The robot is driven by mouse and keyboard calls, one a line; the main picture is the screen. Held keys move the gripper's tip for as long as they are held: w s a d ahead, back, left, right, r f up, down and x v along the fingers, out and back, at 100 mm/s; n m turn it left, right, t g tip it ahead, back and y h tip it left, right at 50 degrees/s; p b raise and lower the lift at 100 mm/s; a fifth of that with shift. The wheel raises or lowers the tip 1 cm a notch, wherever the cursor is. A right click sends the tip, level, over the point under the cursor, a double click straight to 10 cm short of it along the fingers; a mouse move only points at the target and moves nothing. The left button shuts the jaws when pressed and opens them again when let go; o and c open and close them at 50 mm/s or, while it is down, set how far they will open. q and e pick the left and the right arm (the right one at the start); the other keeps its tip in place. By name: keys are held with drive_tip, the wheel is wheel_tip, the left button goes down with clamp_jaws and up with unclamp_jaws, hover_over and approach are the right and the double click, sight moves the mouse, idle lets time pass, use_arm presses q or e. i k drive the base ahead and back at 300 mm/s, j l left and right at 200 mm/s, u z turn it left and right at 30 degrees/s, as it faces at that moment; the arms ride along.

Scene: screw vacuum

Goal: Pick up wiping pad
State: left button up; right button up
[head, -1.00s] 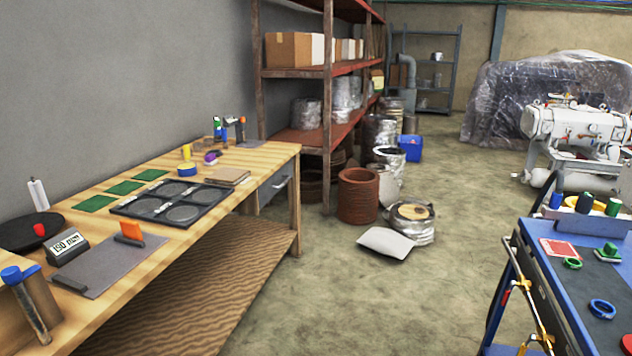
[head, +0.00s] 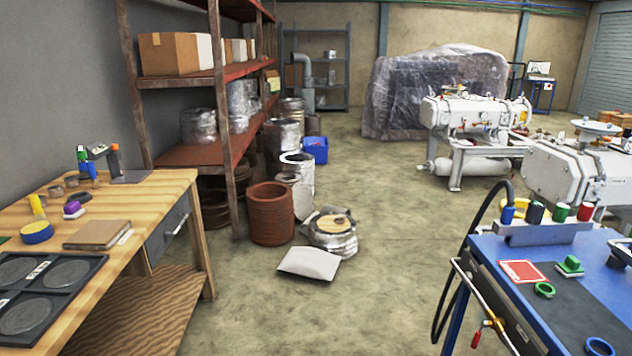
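No item is clearly marked as the wiping pad, and I cannot tell which one it is. A small green block with a knob-like top (head: 570,266) sits on the blue cart at the right. A red flat square with a pale border (head: 522,272) lies to its left. On the wooden bench, a small purple-topped item (head: 73,209) rests behind a flat brown stack (head: 97,234). Neither of my grippers shows in the head view.
The wooden bench (head: 150,190) stands at the left with a dark tray (head: 52,316). The blue cart (head: 480,246) fills the lower right. Open floor lies between bench and cart.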

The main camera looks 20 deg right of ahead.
sight(571, 267)
drive_tip(key=i+z, duration=0.45)
drive_tip(key=i, duration=0.65)
drive_tip(key=i+z, duration=0.1)
drive_tip(key=i, duration=0.5)
drive_tip(key=i+j+z, duration=0.1)
drive_tip(key=i, duration=0.5)
drive_tip(key=i+z, duration=0.4)
drive_tip(key=i+j+z, duration=0.1)
drive_tip(key=z, duration=0.35)
drive_tip(key=i+z, duration=0.1)
drive_tip(key=z, duration=2.5)
